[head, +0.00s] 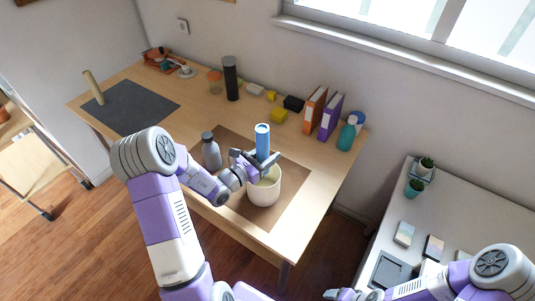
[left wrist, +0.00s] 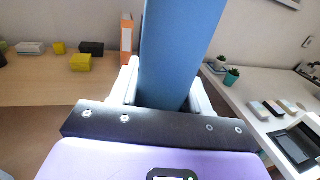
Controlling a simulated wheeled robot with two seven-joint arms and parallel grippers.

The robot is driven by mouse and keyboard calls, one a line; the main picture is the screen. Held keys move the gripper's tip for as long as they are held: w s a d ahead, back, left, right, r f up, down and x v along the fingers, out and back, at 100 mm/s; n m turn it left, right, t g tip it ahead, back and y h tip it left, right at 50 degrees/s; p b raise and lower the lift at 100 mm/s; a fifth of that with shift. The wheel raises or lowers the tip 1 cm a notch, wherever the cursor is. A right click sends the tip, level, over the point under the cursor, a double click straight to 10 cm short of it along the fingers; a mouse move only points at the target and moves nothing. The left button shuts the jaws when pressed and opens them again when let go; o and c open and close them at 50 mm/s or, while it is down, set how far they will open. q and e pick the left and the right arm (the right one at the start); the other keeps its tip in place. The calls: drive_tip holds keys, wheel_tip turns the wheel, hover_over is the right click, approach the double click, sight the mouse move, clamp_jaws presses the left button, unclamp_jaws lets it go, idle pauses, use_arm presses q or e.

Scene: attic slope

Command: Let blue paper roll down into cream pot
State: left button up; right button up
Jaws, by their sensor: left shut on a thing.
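The blue paper roll (head: 262,142) stands upright in my left gripper (head: 255,166), its lower part hidden by the gripper. In the left wrist view the blue paper roll (left wrist: 175,50) rises between the two pale fingers of my left gripper (left wrist: 163,92), which is shut on it. The cream pot (head: 264,191) stands on a brown mat on the desk, just below the gripper. The roll is above the pot's opening; I cannot tell whether its lower end is inside. My right gripper (head: 345,295) shows only in part at the bottom edge.
A grey bottle (head: 211,152) stands left of the pot. At the back are a dark cylinder (head: 231,79), yellow blocks, orange and purple binders (head: 329,116) and a teal bottle (head: 347,134). A white table (head: 459,208) with small plants is at right. The brown mat's front is clear.

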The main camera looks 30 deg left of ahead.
use_arm(q)
drive_tip(key=shift+f+b, duration=1.65)
drive_tip(key=shift+f, duration=0.3)
use_arm(e)
drive_tip(key=shift+f, duration=1.6)
use_arm(q)
drive_tip(key=o, duration=1.1)
